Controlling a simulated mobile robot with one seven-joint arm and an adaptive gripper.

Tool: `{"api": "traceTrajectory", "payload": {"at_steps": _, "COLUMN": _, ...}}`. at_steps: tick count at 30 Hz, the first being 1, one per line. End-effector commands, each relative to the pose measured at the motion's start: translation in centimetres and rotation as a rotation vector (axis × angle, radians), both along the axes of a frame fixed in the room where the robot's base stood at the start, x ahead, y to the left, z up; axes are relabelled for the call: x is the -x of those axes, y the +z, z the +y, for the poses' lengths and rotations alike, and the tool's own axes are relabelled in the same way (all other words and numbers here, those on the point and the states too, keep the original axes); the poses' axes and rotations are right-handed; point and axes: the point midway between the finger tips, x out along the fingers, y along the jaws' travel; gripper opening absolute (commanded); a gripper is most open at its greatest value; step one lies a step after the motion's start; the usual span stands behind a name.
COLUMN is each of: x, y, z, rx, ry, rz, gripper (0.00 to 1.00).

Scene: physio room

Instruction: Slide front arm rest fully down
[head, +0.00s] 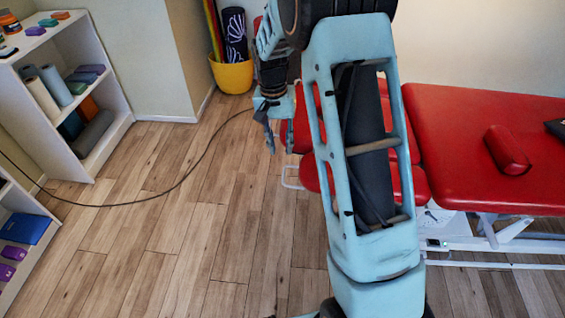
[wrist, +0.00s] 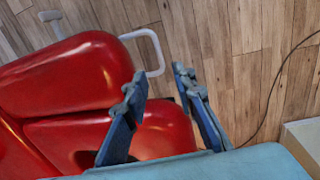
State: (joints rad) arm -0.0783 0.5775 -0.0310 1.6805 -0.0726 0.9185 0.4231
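The red treatment table (head: 480,150) stands at the right in the head view, partly hidden by my arm. Its near-left end has smaller red pads, and one lower pad (head: 309,174) that looks like an arm rest shows left of my arm. In the wrist view a red pad (wrist: 168,130) lies beyond and partly between my fingers, with a larger red pad (wrist: 75,75) to its left. A white bar handle (wrist: 153,48) sticks out at that end. My gripper (wrist: 158,82) is open and empty; it also shows in the head view (head: 280,138). Contact cannot be told.
A red bolster (head: 507,150) lies on the table. White shelves (head: 110,100) with rolls and blocks stand at the left. A yellow pot (head: 232,75) stands at the back. A dark cable (head: 150,195) crosses the wooden floor, which is otherwise clear.

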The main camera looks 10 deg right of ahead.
Motion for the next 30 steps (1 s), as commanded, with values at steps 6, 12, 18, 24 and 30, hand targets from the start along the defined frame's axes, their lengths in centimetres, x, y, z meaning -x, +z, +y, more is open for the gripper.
{"api": "traceTrajectory", "payload": {"at_steps": 6, "x": 0.2, "y": -4.4, "z": -0.4, "rx": 0.001, "ry": 0.001, "rz": 0.003, "gripper": 0.25}}
{"api": "traceTrajectory", "payload": {"at_steps": 12, "x": 0.2, "y": -7.6, "z": -0.7, "rx": 0.002, "ry": 0.002, "rz": 0.0, "gripper": 0.25}}
{"api": "traceTrajectory", "payload": {"at_steps": 18, "x": 0.2, "y": -9.2, "z": -0.8, "rx": 0.002, "ry": 0.002, "rz": -0.002, "gripper": 0.25}}
{"api": "traceTrajectory", "payload": {"at_steps": 24, "x": 0.2, "y": -9.4, "z": -0.8, "rx": 0.002, "ry": 0.002, "rz": -0.002, "gripper": 0.25}}
{"api": "traceTrajectory", "payload": {"at_steps": 30, "x": 0.2, "y": -9.4, "z": -0.8, "rx": 0.002, "ry": 0.002, "rz": -0.002, "gripper": 0.15}}
